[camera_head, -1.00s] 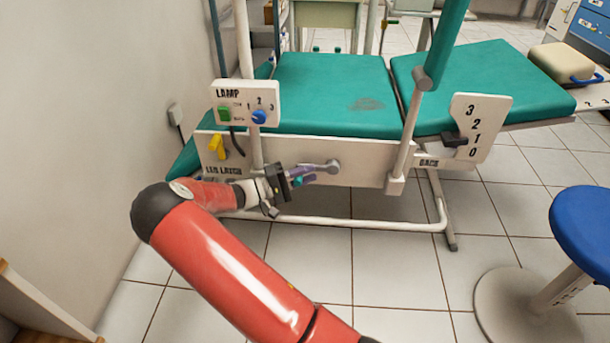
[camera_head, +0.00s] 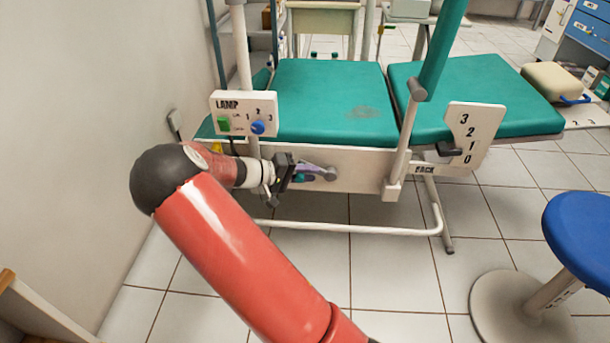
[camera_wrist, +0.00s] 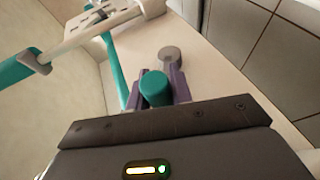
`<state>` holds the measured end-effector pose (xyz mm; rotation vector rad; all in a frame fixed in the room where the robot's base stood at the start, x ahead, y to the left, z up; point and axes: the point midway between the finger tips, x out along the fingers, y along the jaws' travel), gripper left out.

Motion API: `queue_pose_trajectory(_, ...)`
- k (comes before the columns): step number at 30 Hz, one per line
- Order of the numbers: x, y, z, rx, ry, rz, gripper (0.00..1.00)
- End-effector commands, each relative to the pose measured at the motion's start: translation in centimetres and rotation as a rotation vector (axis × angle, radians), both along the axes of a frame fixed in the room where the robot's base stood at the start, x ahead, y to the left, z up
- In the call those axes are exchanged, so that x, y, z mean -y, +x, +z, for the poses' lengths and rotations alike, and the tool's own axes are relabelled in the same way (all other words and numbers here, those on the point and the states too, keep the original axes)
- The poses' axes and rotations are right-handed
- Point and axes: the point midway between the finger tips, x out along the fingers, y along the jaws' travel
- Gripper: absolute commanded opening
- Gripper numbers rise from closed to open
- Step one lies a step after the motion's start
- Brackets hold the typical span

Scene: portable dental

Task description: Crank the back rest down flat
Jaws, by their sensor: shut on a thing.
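The back rest (camera_head: 475,88) is the teal pad on the right of the dental couch, and it looks nearly level with the seat pad (camera_head: 335,100). The crank (camera_head: 331,174) is on the couch's side panel, its arm pointing left. My gripper (camera_head: 300,177) is shut on the crank's teal handle, which shows between the purple fingers in the wrist view (camera_wrist: 156,88). The crank hub (camera_wrist: 171,55) is beyond the handle there. The dark pointer (camera_head: 449,149) on the BACK scale (camera_head: 485,130) sits about at 1 or slightly below.
The lamp box (camera_head: 244,112) with a green switch and blue knob is above my wrist. A teal-sleeved post (camera_head: 440,50) rises right of the crank. A blue stool (camera_head: 585,235) stands at right. A wall closes the left.

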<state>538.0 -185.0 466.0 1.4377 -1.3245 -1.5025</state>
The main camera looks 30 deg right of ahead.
Motion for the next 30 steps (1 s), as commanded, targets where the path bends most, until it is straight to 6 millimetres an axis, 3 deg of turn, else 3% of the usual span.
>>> queue_pose_trajectory(6,0.3,-0.2,1.5,0.112,0.162,0.01,0.0)
queue_pose_trajectory(30,3.1,-2.1,3.4,0.098,0.147,0.0,0.0)
